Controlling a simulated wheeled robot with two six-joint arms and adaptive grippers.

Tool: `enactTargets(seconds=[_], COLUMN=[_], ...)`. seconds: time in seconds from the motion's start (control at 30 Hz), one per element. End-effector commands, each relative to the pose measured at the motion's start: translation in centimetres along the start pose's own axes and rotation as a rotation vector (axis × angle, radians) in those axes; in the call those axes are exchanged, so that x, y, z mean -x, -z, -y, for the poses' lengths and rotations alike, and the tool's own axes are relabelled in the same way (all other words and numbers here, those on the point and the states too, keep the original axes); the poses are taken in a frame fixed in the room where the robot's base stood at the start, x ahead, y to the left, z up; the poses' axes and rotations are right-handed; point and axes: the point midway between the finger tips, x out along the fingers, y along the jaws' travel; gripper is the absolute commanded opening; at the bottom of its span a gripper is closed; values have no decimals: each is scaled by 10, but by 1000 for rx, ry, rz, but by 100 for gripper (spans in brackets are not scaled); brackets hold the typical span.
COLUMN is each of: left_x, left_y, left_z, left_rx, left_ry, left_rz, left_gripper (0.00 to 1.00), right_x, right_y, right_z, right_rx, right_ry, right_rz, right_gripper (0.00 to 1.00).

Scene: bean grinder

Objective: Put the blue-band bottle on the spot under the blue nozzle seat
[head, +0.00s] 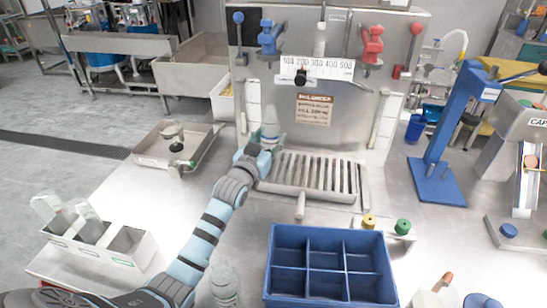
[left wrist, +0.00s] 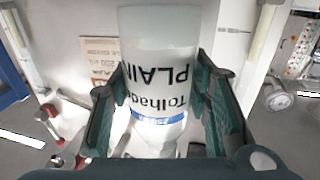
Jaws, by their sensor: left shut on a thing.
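The blue-band bottle (head: 270,124) is upright in my left gripper (head: 266,147), at the back left of the slotted drip tray (head: 311,174). In the left wrist view the bottle (left wrist: 165,60) is pale, with black print and a blue band (left wrist: 147,116). The fingers of the left gripper (left wrist: 163,100) stand on both sides of it. The blue nozzle seat (head: 268,38) is on the steel panel above the bottle. I cannot tell whether the bottle's base touches the tray; the gripper hides it. My right gripper is not in view.
A red nozzle seat (head: 372,45) is on the panel's right. A blue divided crate (head: 330,265), a clear bottle (head: 225,285), a white bin with bottles (head: 100,240) and a blue stand (head: 438,180) occupy the table. Bare steel shows between the white bin and my left arm.

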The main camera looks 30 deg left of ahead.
Motion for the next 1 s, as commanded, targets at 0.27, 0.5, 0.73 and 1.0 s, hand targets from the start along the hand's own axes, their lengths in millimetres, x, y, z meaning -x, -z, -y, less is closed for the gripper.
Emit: enactTargets(seconds=[0.27,0.5,0.73,1.0], left_x=[1,1,1,0], left_y=[-41,-41,-42,-41], left_z=[1,0,0,0], left_rx=[1,1,1,1], left_ry=[1,0,0,-1], left_rz=[0,0,-1,-1], left_gripper=[27,27,64,64], right_x=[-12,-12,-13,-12], right_y=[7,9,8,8], right_z=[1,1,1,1], right_rx=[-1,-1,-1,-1], right_ry=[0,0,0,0], right_rz=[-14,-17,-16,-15], right_gripper=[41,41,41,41])
